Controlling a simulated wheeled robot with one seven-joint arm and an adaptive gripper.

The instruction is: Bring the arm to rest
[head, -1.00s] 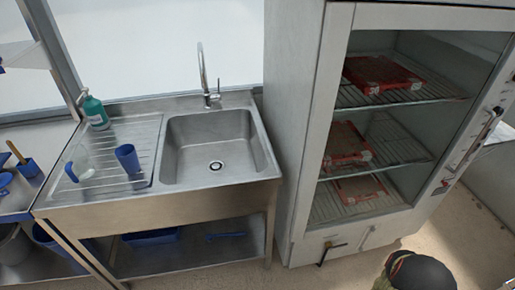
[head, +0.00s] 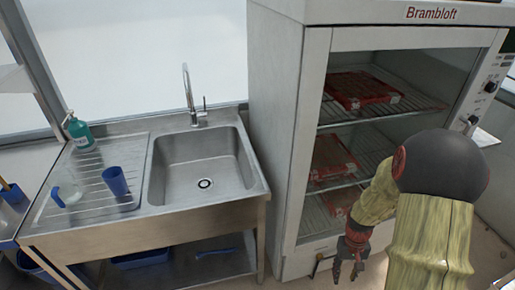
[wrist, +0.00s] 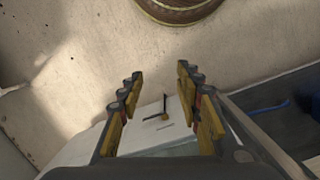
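My arm reaches down at the right of the head view, in front of the glass-fronted cabinet (head: 277,150). My gripper (head: 347,276) hangs low, pointing down near the cabinet's bottom front. In the wrist view my gripper (wrist: 155,82) has its two yellow-edged fingers wide apart. Nothing is between them; the floor and the cabinet's small dark handle (wrist: 160,113) show beyond. My gripper holds nothing. My forearm hides part of the cabinet's right side and lower shelf.
Trays with red rims (head: 362,90) sit on the cabinet's wire shelves. Pale floor (wrist: 60,60) lies open below my gripper.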

